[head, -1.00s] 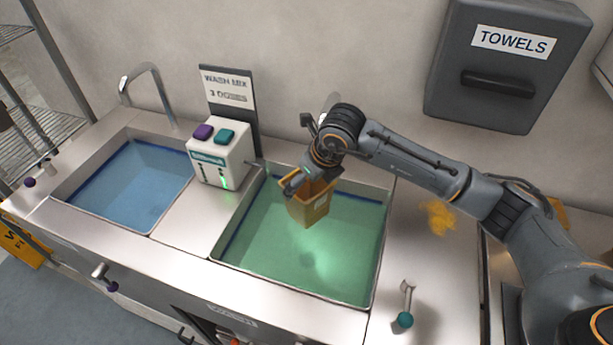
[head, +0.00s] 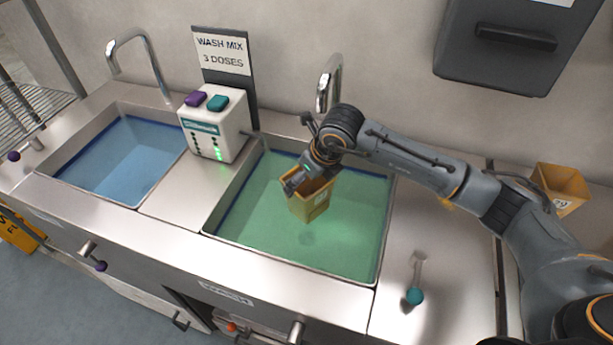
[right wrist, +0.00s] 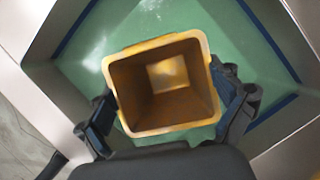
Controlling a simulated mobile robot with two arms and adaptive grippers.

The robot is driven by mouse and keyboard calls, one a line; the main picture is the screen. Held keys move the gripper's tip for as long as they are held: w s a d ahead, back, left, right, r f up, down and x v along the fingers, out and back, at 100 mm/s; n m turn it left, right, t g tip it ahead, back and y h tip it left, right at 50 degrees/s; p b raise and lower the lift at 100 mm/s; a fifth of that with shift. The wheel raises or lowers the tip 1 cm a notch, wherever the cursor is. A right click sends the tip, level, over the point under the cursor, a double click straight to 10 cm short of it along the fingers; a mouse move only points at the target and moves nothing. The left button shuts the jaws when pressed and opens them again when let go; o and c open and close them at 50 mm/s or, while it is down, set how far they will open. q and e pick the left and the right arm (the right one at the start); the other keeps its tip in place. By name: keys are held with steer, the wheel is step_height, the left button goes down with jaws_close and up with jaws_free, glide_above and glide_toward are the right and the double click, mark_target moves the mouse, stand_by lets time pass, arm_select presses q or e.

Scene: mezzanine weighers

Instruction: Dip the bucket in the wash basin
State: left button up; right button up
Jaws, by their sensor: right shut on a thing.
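The yellow-orange bucket (head: 310,203) hangs in my right gripper (head: 305,182) over the green-filled basin (head: 296,264) in the head view. In the right wrist view the bucket (right wrist: 162,84) is seen from above, open and empty inside, with fingers on both sides of it. The bucket is upright and inside the basin's outline. I cannot tell whether its bottom touches the green liquid. A second basin (head: 122,160) to the left holds blue liquid. A sign on the wall between them reads WASH MIX 3 DOSES (head: 222,52). My left gripper is out of view.
A white dispenser (head: 214,124) with purple and teal buttons stands between the basins. Taps rise behind both. A teal-knobbed lever (head: 416,296) is at the front right. Another yellow bucket (head: 562,190) stands at the far right. A towel box (head: 508,45) hangs above.

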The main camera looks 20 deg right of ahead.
mark_target(307, 189)
step_height(307, 189, down, 5)
steer(key=b, duration=0.3)
steer(key=shift+r+b, duration=0.2)
steer(key=shift+b, duration=0.1)
step_height(307, 189, down, 9)
steer(key=b, duration=0.7)
steer(key=shift+r+b, duration=0.2)
steer(key=shift+b, duration=0.15)
stand_by(1.4)
steer(key=shift+r+p, duration=2.6)
steer(key=shift+r, duration=1.95)
step_height(307, 189, up, 14)
steer(key=p, duration=0.7)
